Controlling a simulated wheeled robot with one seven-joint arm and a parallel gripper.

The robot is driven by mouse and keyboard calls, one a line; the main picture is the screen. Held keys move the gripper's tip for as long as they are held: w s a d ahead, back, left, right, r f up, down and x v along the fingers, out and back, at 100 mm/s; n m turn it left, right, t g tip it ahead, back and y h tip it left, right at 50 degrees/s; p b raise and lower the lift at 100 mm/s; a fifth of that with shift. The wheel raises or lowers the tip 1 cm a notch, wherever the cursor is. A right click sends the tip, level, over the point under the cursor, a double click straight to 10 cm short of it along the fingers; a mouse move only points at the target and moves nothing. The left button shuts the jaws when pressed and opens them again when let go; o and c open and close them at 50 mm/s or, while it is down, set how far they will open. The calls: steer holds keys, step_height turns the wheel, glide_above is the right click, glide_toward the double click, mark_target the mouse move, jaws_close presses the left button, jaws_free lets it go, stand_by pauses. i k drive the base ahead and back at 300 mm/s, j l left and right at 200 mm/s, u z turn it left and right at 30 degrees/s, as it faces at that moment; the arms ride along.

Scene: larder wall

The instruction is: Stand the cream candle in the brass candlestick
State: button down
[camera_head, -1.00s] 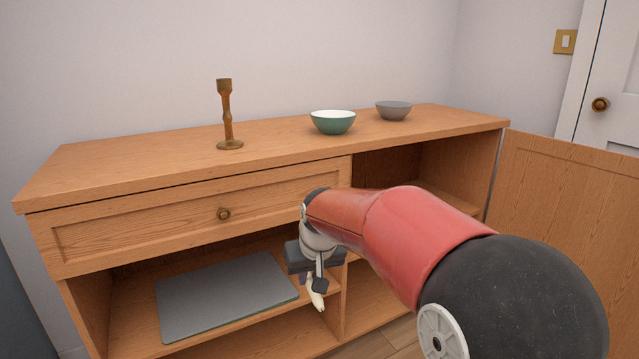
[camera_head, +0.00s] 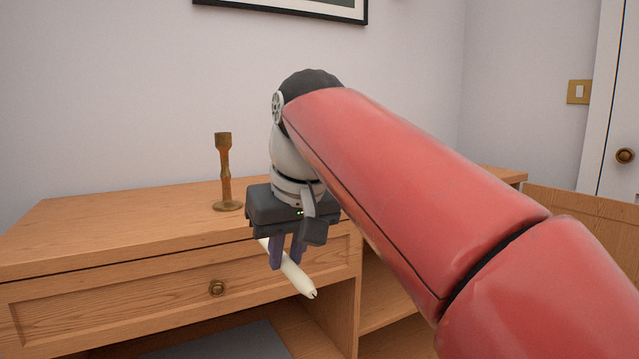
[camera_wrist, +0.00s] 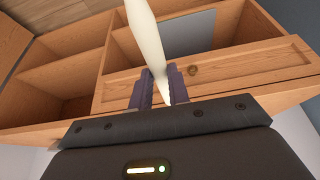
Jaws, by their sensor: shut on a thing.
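The cream candle (camera_head: 295,277) is held in my gripper (camera_head: 288,258), whose fingers are shut on it. In the head view the candle is tilted, its lower end pointing down and right, in front of the drawer. The candle also shows in the wrist view (camera_wrist: 146,38), between the two fingers (camera_wrist: 160,88). The brass candlestick (camera_head: 226,175) stands upright on the cabinet top, left of my gripper and farther back. Its cup at the top appears empty from the side, but I cannot see into it.
The cabinet top (camera_head: 120,215) is clear around the candlestick. Below it is a closed drawer with a round knob (camera_head: 216,288). A grey mat (camera_head: 225,342) lies on the shelf beneath. An open door (camera_head: 590,225) stands at the right. My arm hides the right part of the top.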

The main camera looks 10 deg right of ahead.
mark_target(222, 141)
steer(key=i, duration=1.15)
